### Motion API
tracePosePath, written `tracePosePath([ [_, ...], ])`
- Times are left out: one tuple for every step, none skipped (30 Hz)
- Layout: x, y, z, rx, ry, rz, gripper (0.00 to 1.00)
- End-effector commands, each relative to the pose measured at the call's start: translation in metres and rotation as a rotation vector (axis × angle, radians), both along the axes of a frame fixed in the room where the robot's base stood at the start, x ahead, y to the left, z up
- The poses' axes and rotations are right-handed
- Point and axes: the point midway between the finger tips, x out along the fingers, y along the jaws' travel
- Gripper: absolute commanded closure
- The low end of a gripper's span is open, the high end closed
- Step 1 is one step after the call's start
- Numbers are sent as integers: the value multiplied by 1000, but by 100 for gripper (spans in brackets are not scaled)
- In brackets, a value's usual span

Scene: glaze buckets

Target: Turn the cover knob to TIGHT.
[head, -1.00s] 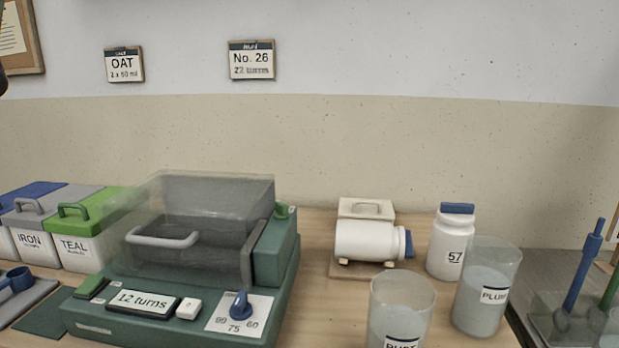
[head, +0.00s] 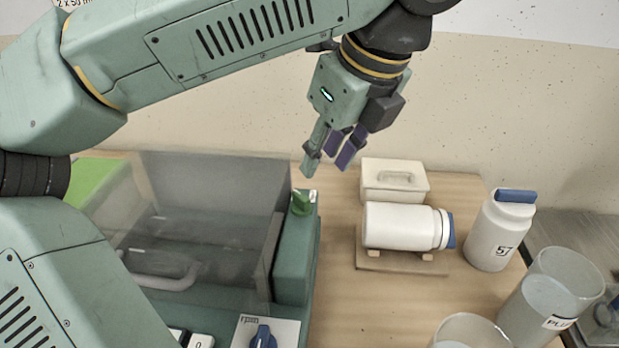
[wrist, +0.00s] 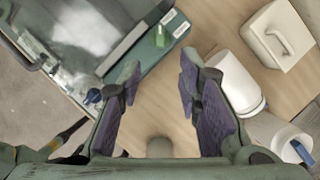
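The cover knob (head: 301,203) is a small green knob on top of the green housing at the right end of the machine's clear cover (head: 205,225). In the wrist view the knob (wrist: 165,32) lies ahead of and between the fingertips, with a small white label beside it too small to read. My gripper (head: 327,163) points down, above and a little right of the knob in the head view, apart from it. In the wrist view my gripper (wrist: 159,75) has its purple-padded fingers spread with nothing between them. The cover appears closed.
A white jar (head: 400,226) lies on a small stand right of the machine, with a cream lidded box (head: 394,182) behind it. An upright jar (head: 499,230) and clear glaze buckets (head: 545,305) stand farther right. A blue knob (head: 263,338) sits on the machine's front panel.

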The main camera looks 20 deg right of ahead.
Motion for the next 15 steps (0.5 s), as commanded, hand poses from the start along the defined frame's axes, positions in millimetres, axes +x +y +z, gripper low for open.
tracePosePath([
  [2,1,-5,0,3,-1,68],
  [3,2,-9,-1,5,-3,68],
  [5,2,-14,-1,6,-4,68],
  [7,3,-19,-2,7,-5,68],
  [8,3,-25,-1,7,-6,68],
  [11,5,-31,-3,7,-5,68],
  [13,6,-37,-2,8,-6,68],
  [15,7,-42,-3,8,-6,68],
  [17,7,-50,-3,8,-9,68],
  [20,8,-55,-4,8,-7,68],
  [22,9,-60,-3,7,-7,68],
  [24,10,-66,-4,7,-8,68],
  [26,10,-71,-4,7,-8,68],
  [27,11,-75,-4,8,-8,68],
  [29,12,-79,-4,6,-7,68],
])
